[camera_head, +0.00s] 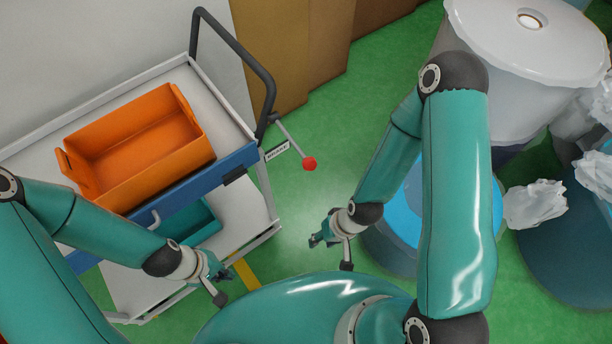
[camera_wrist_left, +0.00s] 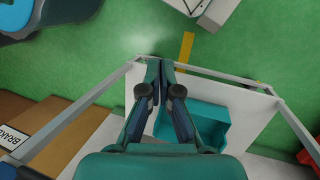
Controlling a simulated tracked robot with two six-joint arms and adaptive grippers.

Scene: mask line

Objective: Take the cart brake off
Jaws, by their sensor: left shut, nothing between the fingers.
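The cart (camera_head: 240,125) stands at the left of the head view, with a dark push handle (camera_head: 240,50) at its right end. The brake lever sticks out from this end and is tipped with a red knob (camera_head: 309,164). A white brake label (camera_head: 277,150) is beside it, and the label also shows at the lower left of the left wrist view (camera_wrist_left: 12,137). My left gripper (camera_head: 222,272) is shut and empty beside the cart's near side, below and left of the knob. My right gripper (camera_head: 314,241) is below the knob and apart from it; its finger opening is unclear.
An orange bin (camera_head: 135,145) sits on the cart's top, and a teal bin (camera_wrist_left: 212,122) on the lower shelf. A blue-and-dark container (camera_head: 405,225) stands behind my right arm. A white lidded drum (camera_head: 530,40) and crumpled white bags (camera_head: 535,205) are at right. Green floor surrounds the knob.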

